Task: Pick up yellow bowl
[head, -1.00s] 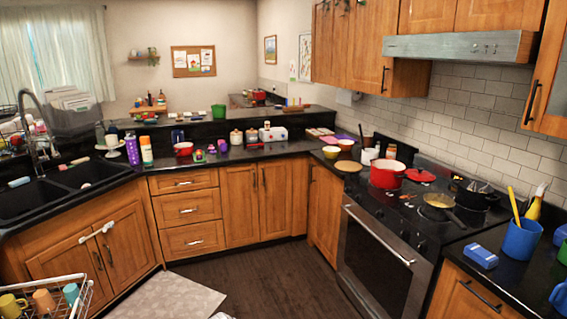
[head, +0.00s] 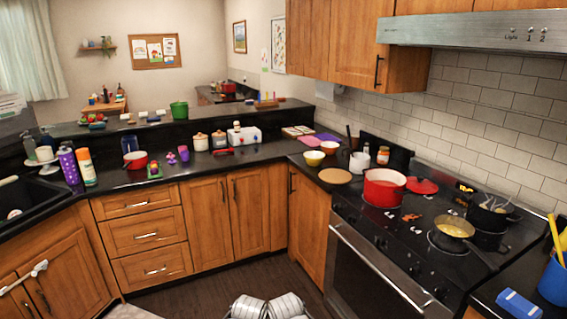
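A small yellow bowl (head: 314,158) sits upright on the black counter in the back corner, left of the stove. A second, similar bowl (head: 329,147) of paler yellow stands just behind it to the right. A round tan board (head: 335,176) lies in front of them. Neither of my grippers can be made out. Only silver, ribbed parts that look like mine show at the bottom edge, far from the bowls.
A red pot (head: 383,189), a frying pan (head: 454,227) and a dark pot stand on the stove (head: 400,225). A jar and a white mug (head: 359,162) are right of the bowls. Purple and pink mats lie behind them. Dark floor (head: 200,285) is open before the cabinets.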

